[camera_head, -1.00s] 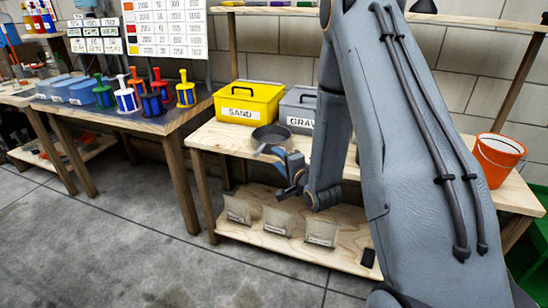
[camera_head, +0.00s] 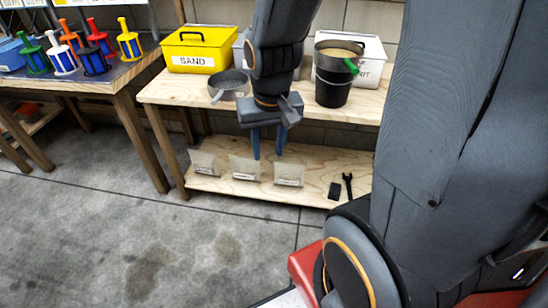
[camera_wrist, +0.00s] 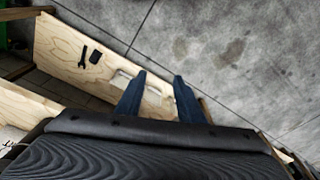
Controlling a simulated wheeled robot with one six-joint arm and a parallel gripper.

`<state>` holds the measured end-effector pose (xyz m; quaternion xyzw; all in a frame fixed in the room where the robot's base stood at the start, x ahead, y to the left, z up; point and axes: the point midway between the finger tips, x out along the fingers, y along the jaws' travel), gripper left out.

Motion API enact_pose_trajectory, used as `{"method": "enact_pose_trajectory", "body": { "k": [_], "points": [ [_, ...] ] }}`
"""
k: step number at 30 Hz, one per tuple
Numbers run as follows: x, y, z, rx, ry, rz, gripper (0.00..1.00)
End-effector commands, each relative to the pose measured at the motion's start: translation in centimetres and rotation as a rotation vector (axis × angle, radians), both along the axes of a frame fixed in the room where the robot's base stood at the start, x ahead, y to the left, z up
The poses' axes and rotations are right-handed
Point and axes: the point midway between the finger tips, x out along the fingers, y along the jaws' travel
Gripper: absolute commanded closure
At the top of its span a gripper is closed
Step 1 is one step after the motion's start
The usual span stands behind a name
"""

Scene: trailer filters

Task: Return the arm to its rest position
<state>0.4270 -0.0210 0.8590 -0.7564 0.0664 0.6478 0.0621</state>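My gripper (camera_head: 267,143) hangs in front of the wooden bench in the head view, its two blue fingers pointing down and apart. Nothing shows between them. In the wrist view the fingers (camera_wrist: 157,97) are also spread and empty, over the lower shelf's edge and the floor. My arm comes down from the top of the head view, and a large grey link of it fills the right side.
The bench (camera_head: 160,90) holds a yellow SAND box (camera_head: 199,52), a grey pan (camera_head: 229,84), a black bucket (camera_head: 333,90) and a white box (camera_head: 372,60). The lower shelf (camera_head: 235,187) holds several small bags, a black block (camera_head: 335,190) and a wrench (camera_head: 348,184). Open floor (camera_head: 190,250) lies in front.

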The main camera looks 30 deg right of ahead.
Motion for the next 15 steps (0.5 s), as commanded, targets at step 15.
{"method": "enact_pose_trajectory", "body": {
  "k": [15],
  "points": [
    [-5.7, 1.2, 1.7, 0.013, 0.154, 0.145, 0.65]
  ]
}}
